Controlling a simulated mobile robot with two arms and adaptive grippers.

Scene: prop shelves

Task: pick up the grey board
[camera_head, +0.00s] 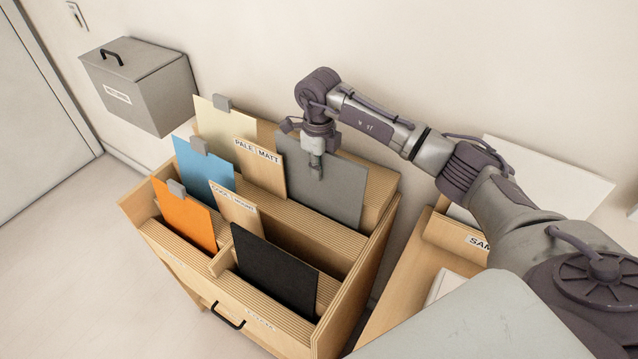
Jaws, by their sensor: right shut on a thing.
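The grey board (335,193) stands nearly upright in the back row of a wooden rack (355,268), on its right side. My right gripper (316,172) is over the board's top edge, pointing down, and is shut on the board. One finger shows against the board's front face; the other finger is hidden behind it. The board's lower edge is hidden by the rack's ribbed step, so I cannot tell whether it touches the slot. My left gripper is not in view.
Beside the grey board stands a wooden divider labelled PALE MATT (259,165). A cream board (212,125), blue board (203,170), orange board (184,215) and black board (273,272) share the rack. A grey box (150,90) hangs on the wall. Another wooden unit (425,262) stands right.

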